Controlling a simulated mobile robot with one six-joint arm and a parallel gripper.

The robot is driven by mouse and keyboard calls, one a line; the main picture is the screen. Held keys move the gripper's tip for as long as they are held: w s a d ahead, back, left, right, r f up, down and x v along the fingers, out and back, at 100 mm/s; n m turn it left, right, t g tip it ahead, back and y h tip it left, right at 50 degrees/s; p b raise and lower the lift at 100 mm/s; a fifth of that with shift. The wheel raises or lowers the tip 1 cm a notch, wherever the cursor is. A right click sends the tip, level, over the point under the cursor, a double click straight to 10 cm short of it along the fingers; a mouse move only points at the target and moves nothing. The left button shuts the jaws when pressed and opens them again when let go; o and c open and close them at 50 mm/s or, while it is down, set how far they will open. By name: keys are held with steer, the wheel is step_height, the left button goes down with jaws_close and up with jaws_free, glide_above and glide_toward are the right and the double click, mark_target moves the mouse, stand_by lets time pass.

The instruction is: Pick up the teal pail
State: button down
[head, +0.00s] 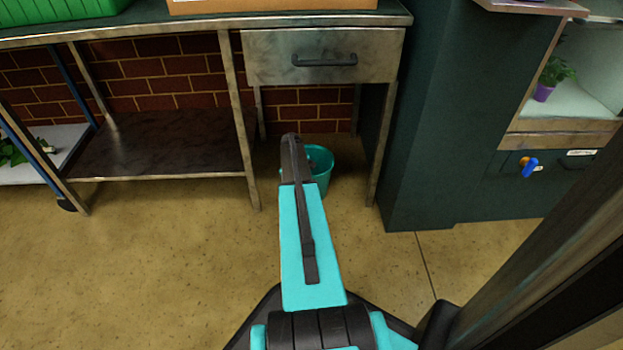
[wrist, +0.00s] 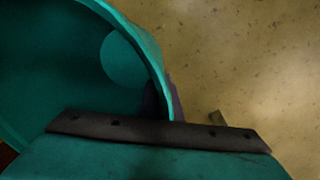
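The teal pail (head: 322,165) stands on the floor under the bench's drawer in the head view. My arm covers its left part. In the wrist view the pail (wrist: 70,60) fills the upper left, with its open mouth and curved rim close to the camera. My gripper (wrist: 163,104) is at the rim's right side, with the pail wall running down to its dark bar. Dark finger-like shapes show close on both sides of the wall. Whether they press on it is unclear. The gripper's fingers are hidden behind my arm in the head view.
The drawer (head: 322,56) hangs above the pail, with a metal leg (head: 240,125) to its left and another (head: 382,145) to its right. A low shelf (head: 165,145) is at the left. A dark green cabinet (head: 430,120) stands at the right. The front floor is clear.

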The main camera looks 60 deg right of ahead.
steer(key=shift+r, duration=0.15)
steer(key=shift+r+p, duration=1.1)
steer(key=shift+r, duration=0.35)
steer(key=s+a+r+p, duration=0.2)
steer(key=s+a+p, duration=0.3)
steer(key=s, duration=0.9)
steer(key=shift+a+p, duration=0.3)
steer(key=shift+a, duration=1.05)
